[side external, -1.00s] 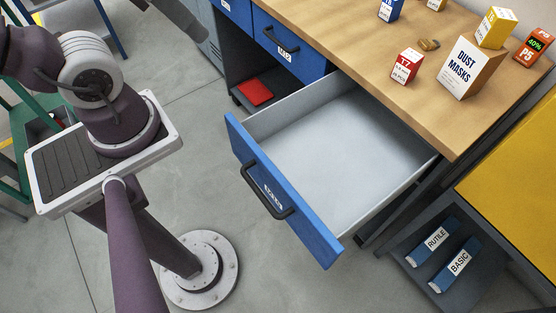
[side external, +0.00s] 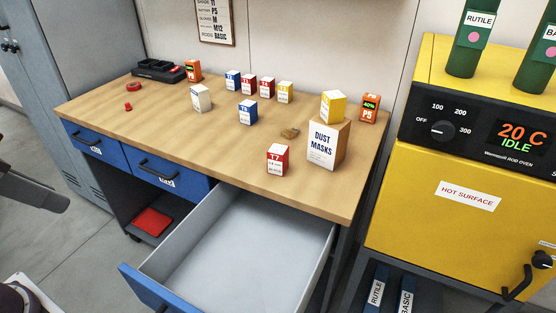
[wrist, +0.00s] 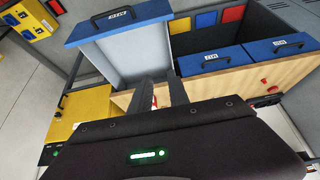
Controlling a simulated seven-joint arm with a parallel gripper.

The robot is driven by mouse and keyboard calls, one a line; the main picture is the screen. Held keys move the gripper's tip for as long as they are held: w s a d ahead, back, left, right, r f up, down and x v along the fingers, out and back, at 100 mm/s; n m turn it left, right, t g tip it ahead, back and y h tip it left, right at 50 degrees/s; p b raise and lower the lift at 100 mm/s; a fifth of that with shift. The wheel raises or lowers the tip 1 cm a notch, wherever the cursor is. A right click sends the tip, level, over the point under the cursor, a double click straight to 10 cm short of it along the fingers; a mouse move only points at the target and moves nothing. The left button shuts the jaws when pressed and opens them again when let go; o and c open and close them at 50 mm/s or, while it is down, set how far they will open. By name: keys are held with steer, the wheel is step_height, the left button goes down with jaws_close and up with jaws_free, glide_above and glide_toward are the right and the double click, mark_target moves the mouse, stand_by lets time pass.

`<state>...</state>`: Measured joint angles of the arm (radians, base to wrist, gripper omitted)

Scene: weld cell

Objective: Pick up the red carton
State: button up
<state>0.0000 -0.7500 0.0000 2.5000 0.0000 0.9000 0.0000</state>
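A red-and-white carton marked T7 (side external: 278,159) stands upright near the bench's front edge, above the open drawer (side external: 215,245). Two smaller red-topped cartons (side external: 249,82) (side external: 267,85) stand in the back row between a blue and a yellow one. My gripper (wrist: 159,80) shows in the wrist view with two dark fingers apart and nothing held. A bit of red and white shows between the fingers, beyond them; I cannot tell which carton it is. In the side view only dark parts of my arm show at the left edge.
The dust masks box (side external: 326,143), with a yellow carton (side external: 332,106) on top, stands right of T7. The drawer is empty and juts out. A yellow rod oven (side external: 455,150) stands to the right.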

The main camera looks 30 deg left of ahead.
steer(key=o, duration=1)
steer(key=n+t, duration=0.1)
steer(key=t, duration=0.4)
glide_above(275, 160)
steer(key=s, duration=0.9)
step_height(275, 160, down, 8)
steer(key=w+f+t, duration=0.1)
steer(key=f, duration=0.2)
steer(key=w+f, duration=0.2)
steer(key=f, duration=0.1)
steer(key=w+f+t+y, duration=0.1)
steer(key=w+f, duration=0.1)
steer(key=f, duration=0.1)
steer(key=shift+d+f+t, duration=0.25)
steer(key=shift+d+t, duration=0.05)
steer(key=shift+d, duration=0.1)
steer(key=shift+f, duration=0.35)
steer(key=x, duration=0.7)
steer(key=shift+s+a+f, duration=0.1)
steer(key=shift+a+f, duration=0.2)
steer(key=shift+f, duration=0.05)
